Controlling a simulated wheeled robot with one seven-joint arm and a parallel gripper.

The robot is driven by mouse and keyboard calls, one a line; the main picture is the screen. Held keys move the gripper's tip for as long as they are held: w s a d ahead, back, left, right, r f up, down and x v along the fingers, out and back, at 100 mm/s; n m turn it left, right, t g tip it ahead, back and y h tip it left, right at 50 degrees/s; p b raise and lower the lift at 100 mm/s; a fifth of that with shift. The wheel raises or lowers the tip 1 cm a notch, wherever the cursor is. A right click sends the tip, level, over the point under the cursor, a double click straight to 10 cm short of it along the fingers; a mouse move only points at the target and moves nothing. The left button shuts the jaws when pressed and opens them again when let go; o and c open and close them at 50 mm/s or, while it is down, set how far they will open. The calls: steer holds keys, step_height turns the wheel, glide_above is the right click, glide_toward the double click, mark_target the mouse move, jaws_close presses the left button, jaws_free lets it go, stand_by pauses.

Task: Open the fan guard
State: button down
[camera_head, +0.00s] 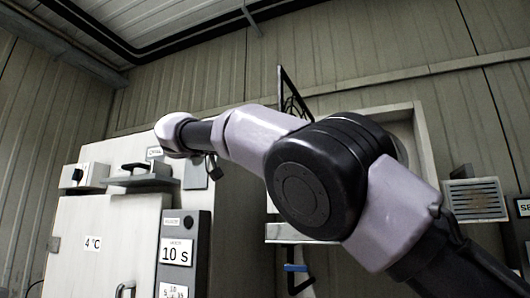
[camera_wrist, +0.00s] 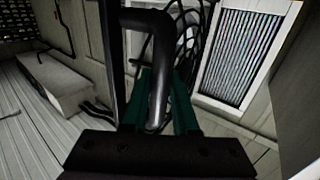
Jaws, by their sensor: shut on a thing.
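In the wrist view my gripper (camera_wrist: 161,88) has its two green fingers closed around a dark, bent bar handle (camera_wrist: 150,22). The handle runs down between the fingers. Behind it are curved black wires of what looks like the fan guard (camera_wrist: 186,42). In the head view the guard (camera_head: 290,98) shows as a narrow dark frame with curved wires, seen nearly edge-on and standing out from the wall. My arm hides its lower part. My gripper is hidden in the head view. How far the guard is swung cannot be judged exactly.
A white cabinet (camera_head: 100,235) with a dark control panel (camera_head: 180,255) stands at the left. A louvred vent (camera_head: 476,200) is on the wall at the right. The wrist view shows a white-framed louvred panel (camera_wrist: 245,48) and a pale box (camera_wrist: 58,80) beside clear floor.

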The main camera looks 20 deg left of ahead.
steer(key=shift+w+a, duration=0.1)
steer(key=shift+a, duration=0.2)
steer(key=c, duration=0.7)
jaws_free()
